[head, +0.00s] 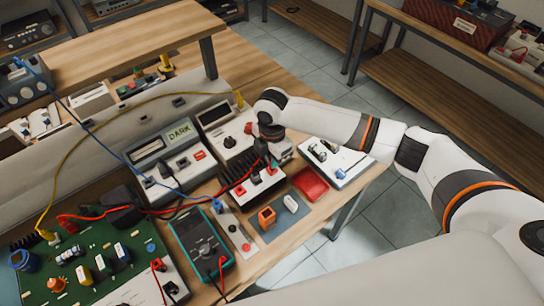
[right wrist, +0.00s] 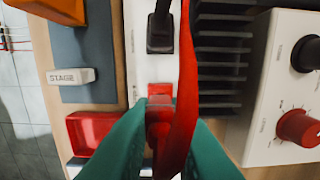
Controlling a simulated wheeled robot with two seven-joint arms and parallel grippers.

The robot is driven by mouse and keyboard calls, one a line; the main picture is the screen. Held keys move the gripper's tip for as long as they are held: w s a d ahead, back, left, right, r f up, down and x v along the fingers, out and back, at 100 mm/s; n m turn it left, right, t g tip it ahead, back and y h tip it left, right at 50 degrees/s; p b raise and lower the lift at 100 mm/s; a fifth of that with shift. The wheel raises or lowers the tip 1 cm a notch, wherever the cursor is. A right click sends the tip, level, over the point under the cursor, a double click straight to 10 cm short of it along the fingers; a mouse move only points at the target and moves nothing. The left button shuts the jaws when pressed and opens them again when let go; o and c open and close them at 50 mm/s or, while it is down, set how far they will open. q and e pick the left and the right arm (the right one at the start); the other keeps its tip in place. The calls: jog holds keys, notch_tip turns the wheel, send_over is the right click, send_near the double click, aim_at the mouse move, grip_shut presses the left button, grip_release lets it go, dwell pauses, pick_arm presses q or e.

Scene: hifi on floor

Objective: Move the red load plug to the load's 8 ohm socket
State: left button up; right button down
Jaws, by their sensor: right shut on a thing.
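The load is a white box with black heatsink fins (head: 236,166) near the middle of the bench in the head view. In the right wrist view its white panel (right wrist: 139,50) runs beside the fins (right wrist: 222,60). My right gripper (head: 271,168) is over the load's right end. Its green fingers are shut on the red load plug (right wrist: 158,122), whose red cable (right wrist: 187,70) rises in front of the camera. A red square socket (right wrist: 160,90) shows just beyond the plug. I cannot tell whether the plug is seated or above the panel. Socket labels are hidden or unreadable.
A black plug (right wrist: 160,32) stands on the same panel. A red tray (head: 311,184), an orange block (head: 266,217) and a white STAGE block (right wrist: 71,76) lie alongside. A teal meter (head: 201,242) and a green board (head: 85,262) are to the left. Cables cross the bench.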

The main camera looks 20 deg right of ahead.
jog(key=shift+p, duration=0.4)
dwell(0.7)
jog(key=shift+f, duration=0.8)
dwell(0.9)
jog(key=shift+f+p, duration=0.2)
jog(key=shift+p, duration=0.45)
dwell(3.0)
jog(key=c, duration=1.3)
grip_release()
jog(key=shift+r, duration=0.1)
